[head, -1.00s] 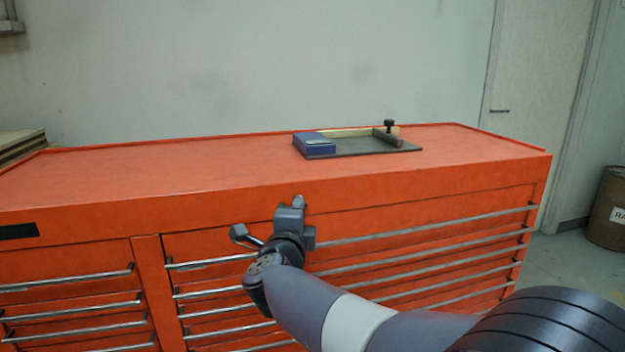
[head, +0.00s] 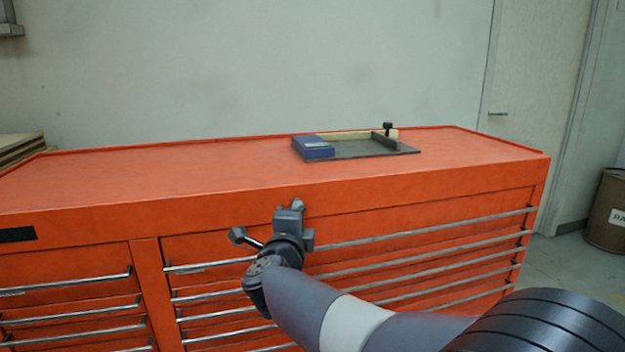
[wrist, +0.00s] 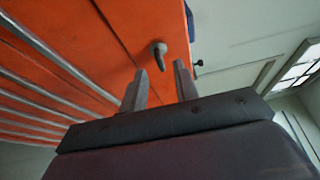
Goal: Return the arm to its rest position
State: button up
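My gripper (head: 290,208) is at the end of my bent arm, in front of the upper front of the orange tool chest (head: 150,175) in the head view. In the wrist view its two grey fingers (wrist: 160,68) stand apart with nothing clearly held between them. A small grey rounded piece (wrist: 159,50) shows just beyond the fingertips against the orange chest. I cannot tell whether it touches the fingers.
A dark tray (head: 370,149) with a blue box (head: 312,147) and a black knob (head: 388,128) lies on the chest top. Metal drawer handles (head: 430,231) run along the chest front. A brown barrel (head: 606,210) stands at the right on open floor.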

jog(key=s+a+p, duration=0.1)
jog(key=s, duration=0.7)
jog(key=w+d+n+t+y+b, duration=0.1)
jog(key=w+n+y+b, duration=0.3)
jog(key=n, duration=0.7)
jog(key=w+d+f+n+t+y+b, duration=0.1)
jog(key=w+n+y+b, duration=0.3)
jog(key=n, duration=0.7)
jog(key=shift+w+d+f+n+t+b, duration=0.3)
jog(key=shift+w+t+b, duration=0.2)
jog(key=shift+t, duration=0.3)
